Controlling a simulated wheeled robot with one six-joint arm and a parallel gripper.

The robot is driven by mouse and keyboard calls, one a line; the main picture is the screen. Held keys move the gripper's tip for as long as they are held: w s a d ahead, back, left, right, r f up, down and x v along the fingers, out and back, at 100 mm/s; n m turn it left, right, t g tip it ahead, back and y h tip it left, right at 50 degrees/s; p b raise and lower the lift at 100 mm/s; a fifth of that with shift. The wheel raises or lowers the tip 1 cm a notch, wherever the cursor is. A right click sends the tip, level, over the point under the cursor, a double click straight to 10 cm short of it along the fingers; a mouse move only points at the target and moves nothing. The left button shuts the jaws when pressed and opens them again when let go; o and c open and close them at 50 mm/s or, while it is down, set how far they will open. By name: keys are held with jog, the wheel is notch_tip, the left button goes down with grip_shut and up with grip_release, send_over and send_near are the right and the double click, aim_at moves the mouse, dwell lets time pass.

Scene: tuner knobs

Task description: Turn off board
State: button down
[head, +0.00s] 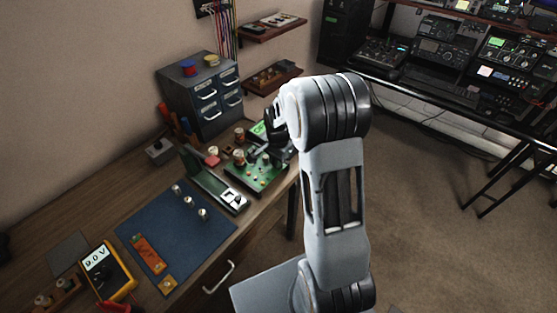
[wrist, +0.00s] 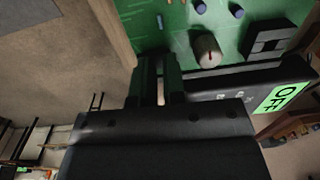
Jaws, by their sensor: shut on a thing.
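The green circuit board (head: 262,180) sits on the bench near its right edge, with several knobs and small parts on it. In the wrist view the board (wrist: 175,18) fills the top, with a pale knob (wrist: 207,52) bearing a red mark. A lit green display (wrist: 279,99) on a dark housing reads OFF. My gripper (head: 274,143) is at the board's far side, partly hidden by my arm. In the wrist view its two dark fingers (wrist: 157,82) are close together on a small part, mostly hidden; a pale patch shows between them.
A blue mat (head: 165,235) with several small knobs lies left of the board, near a yellow meter (head: 108,270) reading 9.0 V. A long green device (head: 215,185) lies beside the board. A grey drawer cabinet (head: 200,95) stands behind.

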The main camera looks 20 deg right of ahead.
notch_tip(320, 180, up, 14)
jog(key=p, duration=0.2)
jog(key=shift+s, duration=0.15)
jog(key=shift+d, duration=0.1)
dwell(0.5)
jog(key=s+a+r+n+t, duration=0.1)
jog(key=s+a+r+n, duration=0.1)
jog(key=s+n, duration=0.4)
jog(key=s+a+r+n+t, duration=0.2)
jog(key=s+a+n, duration=0.3)
jog(key=s, duration=0.6)
jog(key=shift+a+n, duration=0.2)
jog(key=shift+n, duration=0.7)
